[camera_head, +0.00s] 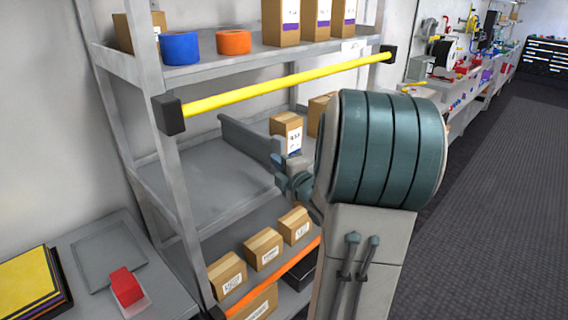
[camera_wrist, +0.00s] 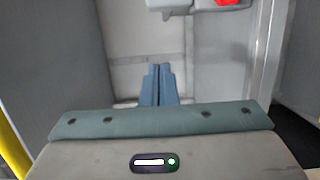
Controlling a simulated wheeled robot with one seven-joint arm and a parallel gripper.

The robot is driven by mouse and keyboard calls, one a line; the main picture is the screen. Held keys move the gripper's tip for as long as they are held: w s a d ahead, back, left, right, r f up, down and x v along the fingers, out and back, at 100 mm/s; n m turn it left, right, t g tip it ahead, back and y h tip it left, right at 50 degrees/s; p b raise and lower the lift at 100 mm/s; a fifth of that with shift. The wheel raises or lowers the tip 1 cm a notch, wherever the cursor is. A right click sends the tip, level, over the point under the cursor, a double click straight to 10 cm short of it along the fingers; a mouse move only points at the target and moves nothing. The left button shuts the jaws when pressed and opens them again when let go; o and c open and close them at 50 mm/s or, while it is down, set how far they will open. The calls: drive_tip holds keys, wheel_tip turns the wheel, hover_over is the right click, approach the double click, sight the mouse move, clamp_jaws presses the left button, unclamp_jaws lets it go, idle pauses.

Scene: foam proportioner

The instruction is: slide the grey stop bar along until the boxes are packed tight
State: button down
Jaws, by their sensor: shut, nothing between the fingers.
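The grey stop bar (camera_head: 245,138) lies across the middle shelf in the head view, running from the back toward the front. Cardboard boxes (camera_head: 287,128) stand to its right, and another box (camera_head: 318,108) shows farther along. My arm hides the rest of that row, so I cannot tell how tight it is. My gripper (camera_head: 279,163) is at the front end of the bar, its blue fingers shut and empty. I cannot tell whether they touch the bar. In the wrist view the fingers (camera_wrist: 157,70) are together with nothing between them.
A yellow rail (camera_head: 290,85) crosses the front above the middle shelf. The shelf left of the bar (camera_head: 190,185) is bare. Small boxes (camera_head: 263,248) stand on the lower shelf behind an orange rail (camera_head: 275,275). A side table with a red item (camera_head: 125,286) is at left.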

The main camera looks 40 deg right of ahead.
sight(278, 147)
drive_tip(key=w+d, duration=0.1)
drive_tip(key=w, duration=0.1)
drive_tip(key=w+d+p, duration=0.1)
drive_tip(key=w, duration=0.1)
drive_tip(key=w+d+p, duration=0.1)
drive_tip(key=w, duration=0.1)
drive_tip(key=shift+d+r, duration=0.1)
drive_tip(key=shift+d, duration=0.1)
drive_tip(key=shift+w+d, duration=0.15)
drive_tip(key=shift+d, duration=0.4)
drive_tip(key=shift+w, duration=0.1)
